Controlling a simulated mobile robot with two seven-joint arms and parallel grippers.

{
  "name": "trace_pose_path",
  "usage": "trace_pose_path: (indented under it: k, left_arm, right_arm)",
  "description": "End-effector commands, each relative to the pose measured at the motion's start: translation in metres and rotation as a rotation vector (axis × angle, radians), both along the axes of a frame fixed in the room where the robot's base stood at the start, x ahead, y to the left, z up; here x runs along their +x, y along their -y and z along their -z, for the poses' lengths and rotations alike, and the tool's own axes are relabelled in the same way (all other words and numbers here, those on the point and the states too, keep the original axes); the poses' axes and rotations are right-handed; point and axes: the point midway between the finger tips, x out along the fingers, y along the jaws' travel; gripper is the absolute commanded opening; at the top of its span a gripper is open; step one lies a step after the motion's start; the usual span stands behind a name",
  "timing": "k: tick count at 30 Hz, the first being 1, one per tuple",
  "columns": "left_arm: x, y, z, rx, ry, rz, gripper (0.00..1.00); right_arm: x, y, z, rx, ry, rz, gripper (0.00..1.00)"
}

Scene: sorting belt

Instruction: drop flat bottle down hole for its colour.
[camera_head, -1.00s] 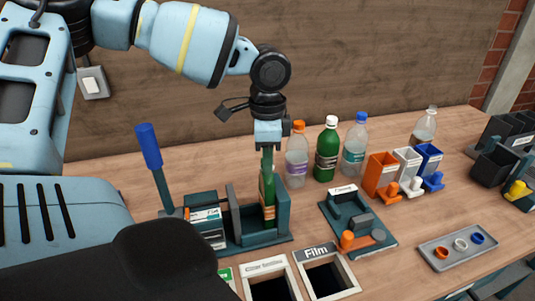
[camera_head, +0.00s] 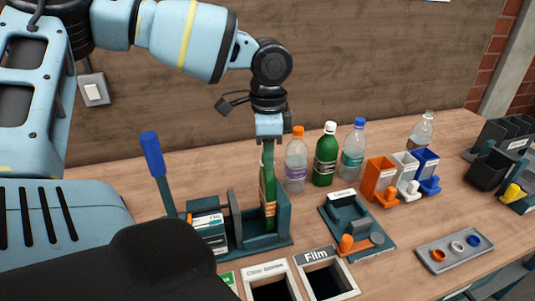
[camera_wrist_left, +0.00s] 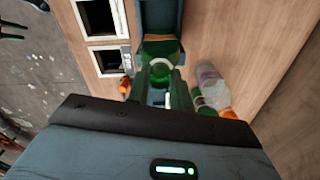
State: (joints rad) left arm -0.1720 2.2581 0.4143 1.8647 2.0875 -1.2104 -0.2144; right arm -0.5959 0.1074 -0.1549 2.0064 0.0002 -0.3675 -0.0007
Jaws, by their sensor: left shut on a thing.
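A flat green bottle (camera_head: 267,195) with an orange-brown label stands upright in the dark teal press (camera_head: 285,215). My left gripper (camera_head: 268,142) points down from above and is shut on its top. In the left wrist view the green bottle (camera_wrist_left: 160,72) lies between the fingers of my left gripper (camera_wrist_left: 160,88). Holes with white frames sit at the front of the table: one labelled Film (camera_head: 358,291), one whose label starts with Clear (camera_head: 264,270), and one with a green label (camera_head: 227,278), mostly hidden by my body. My right gripper is not in view.
The press has a blue-handled lever (camera_head: 152,155) at left. Behind stand a clear bottle with an orange cap (camera_head: 296,165), an uncrushed green bottle (camera_head: 326,160) and a blue-capped bottle (camera_head: 353,152). Orange, white and blue bins (camera_head: 380,180) and a ring tray (camera_head: 452,262) are at right.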

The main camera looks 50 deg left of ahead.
Motion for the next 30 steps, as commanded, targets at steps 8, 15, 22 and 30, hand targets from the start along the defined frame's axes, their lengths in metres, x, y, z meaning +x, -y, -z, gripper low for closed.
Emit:
trace_pose_path:
  k: [8,15,22,30]
  left_arm:
    - [0.0,0.0,-0.011,0.001,0.002,0.0,0.0]
    - [0.0,0.0,-0.028,0.001,0.003,0.001,0.0]
    - [0.0,0.0,-0.043,-0.001,0.002,0.0,0.0]
    - [0.0,0.0,-0.059,0.0,0.003,0.0,0.0]
  right_arm:
    - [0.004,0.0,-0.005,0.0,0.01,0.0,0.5]
    - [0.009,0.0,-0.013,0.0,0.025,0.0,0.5]
    - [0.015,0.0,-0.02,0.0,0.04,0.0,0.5]
    - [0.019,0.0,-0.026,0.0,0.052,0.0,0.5]
